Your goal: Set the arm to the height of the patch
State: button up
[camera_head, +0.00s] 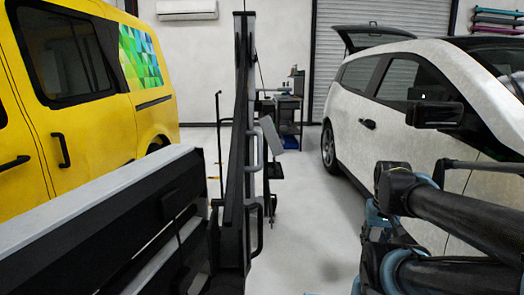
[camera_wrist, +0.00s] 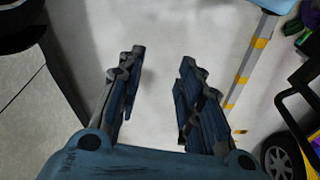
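A patch of green and blue geometric vinyl (camera_head: 139,57) is on the upper rear side of the yellow van (camera_head: 60,130), left in the head view. It sits high, beside the dark side window. My gripper (camera_wrist: 161,57) shows in the wrist view with its two fingers apart and nothing between them. Behind the fingers is bare grey floor. In the head view my arm is folded low at the right, in front of the white car (camera_head: 400,95), well apart from the van and lower than the patch. The fingers cannot be made out there. The patch cannot be made out in the wrist view.
A tall dark frame with handles (camera_head: 246,150) stands between me and the open floor. The white car is close to my arm on the right. A workbench (camera_head: 283,103) stands at the back. The wrist view shows a wheel (camera_wrist: 284,160) at lower right.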

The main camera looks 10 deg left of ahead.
jog(key=shift+w+d, duration=0.1)
jog(key=shift+w, duration=0.15)
jog(key=shift+o, duration=0.6)
notch_tip(320, 180, up, 36)
jog(key=n+g+y, duration=0.2)
jog(key=n+g, duration=0.1)
send_over(261, 147)
jog(key=d, duration=0.2)
jog(key=f, duration=0.5)
jog(key=a+f, duration=0.1)
jog(key=f, duration=0.5)
jog(key=a+f, duration=0.1)
jog(key=f, duration=0.4)
jog(key=shift+a+f, duration=0.15)
grip_shut()
